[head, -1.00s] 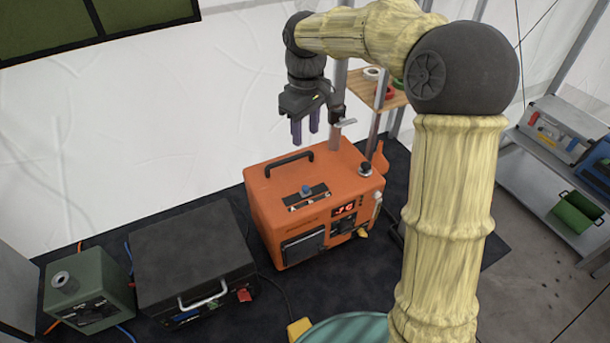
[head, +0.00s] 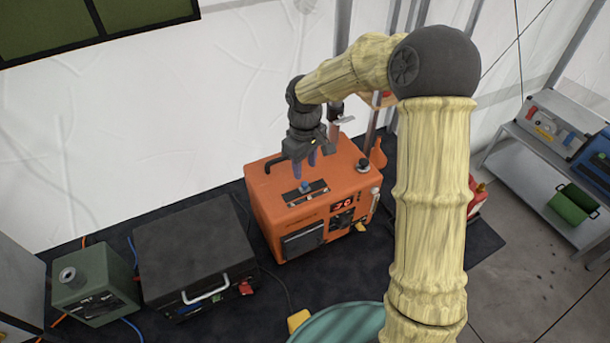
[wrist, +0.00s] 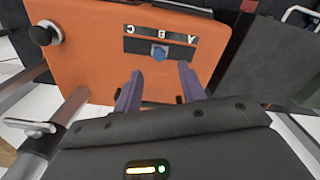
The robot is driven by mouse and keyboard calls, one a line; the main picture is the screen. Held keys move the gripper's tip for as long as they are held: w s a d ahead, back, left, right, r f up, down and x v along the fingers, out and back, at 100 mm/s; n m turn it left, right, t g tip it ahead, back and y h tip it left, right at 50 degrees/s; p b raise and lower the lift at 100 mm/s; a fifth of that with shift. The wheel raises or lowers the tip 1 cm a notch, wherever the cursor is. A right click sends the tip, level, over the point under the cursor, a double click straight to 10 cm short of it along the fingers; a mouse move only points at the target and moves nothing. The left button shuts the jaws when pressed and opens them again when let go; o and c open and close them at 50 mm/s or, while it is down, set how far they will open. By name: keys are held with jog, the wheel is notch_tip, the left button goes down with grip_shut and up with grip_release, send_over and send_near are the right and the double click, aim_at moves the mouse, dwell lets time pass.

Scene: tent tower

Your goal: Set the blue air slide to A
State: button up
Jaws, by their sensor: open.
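The blue air slide is a small blue knob (head: 305,187) on a black strip (head: 290,196) set in the top of an orange machine (head: 268,215). In the wrist view the blue knob (wrist: 158,52) stands by the letter B, the middle of the upside-down letters C, B and A; A is to its right in that view. My gripper (head: 305,166) is open and empty, pointing down just above and behind the knob. In the wrist view my gripper's two purple fingers (wrist: 160,72) are apart, with the knob just beyond their tips and between their lines.
A black handle (head: 288,160) rises from the machine's back left, and a dark round knob (head: 364,165) sits at its right. A black case (head: 195,245) and a green box (head: 95,280) stand to the left. A metal shelf (head: 530,175) stands far right.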

aim_at(305, 183)
notch_tip(305, 183, down, 6)
jog(key=shift+w+p, duration=0.1)
jog(key=shift+p, duration=0.55)
